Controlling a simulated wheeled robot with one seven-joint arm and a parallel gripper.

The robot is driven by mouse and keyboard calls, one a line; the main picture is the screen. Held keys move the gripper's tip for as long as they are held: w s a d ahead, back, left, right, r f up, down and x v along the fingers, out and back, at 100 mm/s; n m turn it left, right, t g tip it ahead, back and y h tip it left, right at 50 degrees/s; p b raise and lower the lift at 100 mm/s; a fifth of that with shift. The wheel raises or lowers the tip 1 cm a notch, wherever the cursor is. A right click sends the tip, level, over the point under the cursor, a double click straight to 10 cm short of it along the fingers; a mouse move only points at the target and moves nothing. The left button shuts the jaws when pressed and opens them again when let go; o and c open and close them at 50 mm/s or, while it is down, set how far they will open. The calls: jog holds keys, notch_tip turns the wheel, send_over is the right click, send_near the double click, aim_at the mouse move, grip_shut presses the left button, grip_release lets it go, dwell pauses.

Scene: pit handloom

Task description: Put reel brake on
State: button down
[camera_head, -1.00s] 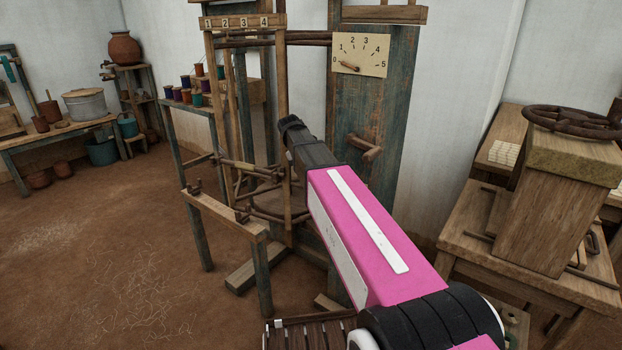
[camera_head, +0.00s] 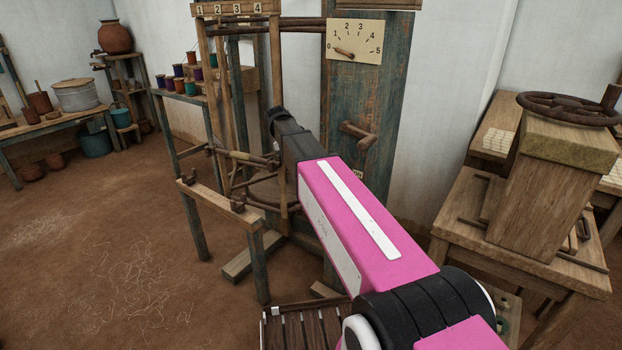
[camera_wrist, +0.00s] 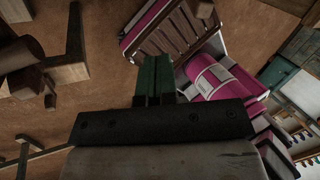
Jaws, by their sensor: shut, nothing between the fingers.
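A wooden peg-like handle (camera_head: 358,135) sticks out from the blue-green wooden post (camera_head: 368,100); I cannot tell for sure that it is the reel brake. The wooden reel frame (camera_head: 240,157) stands left of the post, partly behind my arm.
A dial plate (camera_head: 355,40) marked 0 to 5 is on the post, its pointer near 0. A low wooden rail (camera_head: 232,210) stands in front of the reel. A bench with a wheel-topped block (camera_head: 555,190) is at right. The floor (camera_head: 110,250) at left is open.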

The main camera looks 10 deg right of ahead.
jog(key=s+d+f, duration=0.4)
jog(key=d+f, duration=0.3)
jog(key=f, duration=0.1)
jog(key=shift+f, duration=0.25)
jog(key=shift+s+a, duration=0.1)
jog(key=shift+s+d+r, duration=0.25)
jog(key=shift+s+d, duration=0.2)
jog(key=shift+s, duration=0.05)
jog(key=shift+s+d+r, duration=0.25)
jog(key=shift+s+d, duration=0.2)
